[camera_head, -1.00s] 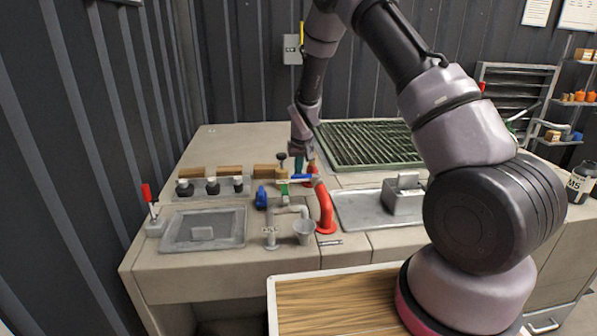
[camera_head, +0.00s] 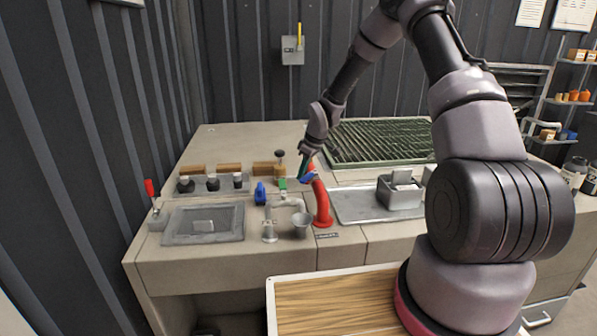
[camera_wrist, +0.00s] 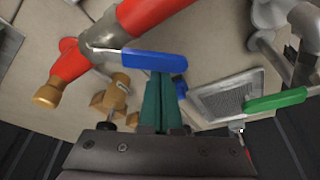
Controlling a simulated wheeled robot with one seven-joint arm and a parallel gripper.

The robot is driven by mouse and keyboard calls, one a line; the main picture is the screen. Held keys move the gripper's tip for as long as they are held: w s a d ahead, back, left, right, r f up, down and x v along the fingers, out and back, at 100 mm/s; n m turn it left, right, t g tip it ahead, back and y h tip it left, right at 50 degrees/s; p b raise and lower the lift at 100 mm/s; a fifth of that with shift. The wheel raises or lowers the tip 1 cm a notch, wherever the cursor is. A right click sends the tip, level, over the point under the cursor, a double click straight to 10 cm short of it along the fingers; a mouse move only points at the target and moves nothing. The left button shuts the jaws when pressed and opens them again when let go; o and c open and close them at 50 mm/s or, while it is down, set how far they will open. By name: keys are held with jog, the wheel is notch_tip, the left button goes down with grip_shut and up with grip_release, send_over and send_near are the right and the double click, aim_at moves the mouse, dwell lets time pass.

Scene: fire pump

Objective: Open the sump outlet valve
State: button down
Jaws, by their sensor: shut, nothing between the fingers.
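My gripper (camera_head: 302,172) is shut and empty, pointing down at the red pipe (camera_head: 322,206). In the wrist view its teal fingers (camera_wrist: 161,85) end at the edge of a blue lever handle (camera_wrist: 155,59); I cannot tell whether they touch it. This lever is on a grey valve body (camera_wrist: 122,35) in the red pipe. The blue handle also shows in the head view (camera_head: 307,179), partly hidden by the fingers. A green lever handle (camera_head: 282,184) is on the grey pipe to the left; it also shows in the wrist view (camera_wrist: 276,99). No readable label marks the sump outlet valve.
A second blue handle (camera_head: 260,193) stands left of the grey pipe. A metal tray with a box (camera_head: 400,191) is right of the red pipe.

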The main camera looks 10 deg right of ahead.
jog(key=d+n, duration=0.1)
jog(key=s+n+g, duration=0.1)
jog(key=n, duration=0.1)
jog(key=shift+s+d+n+y, duration=0.3)
jog(key=shift+d, duration=0.1)
jog(key=d+n, duration=0.1)
jog(key=s+d+n+g, duration=0.1)
jog(key=n, duration=0.1)
jog(key=shift+d, duration=0.25)
dwell(0.3)
jog(key=a, duration=0.4)
jog(key=shift+a, duration=0.15)
jog(key=v, duration=1)
jog(key=shift+d, duration=0.2)
jog(key=shift+w, duration=0.1)
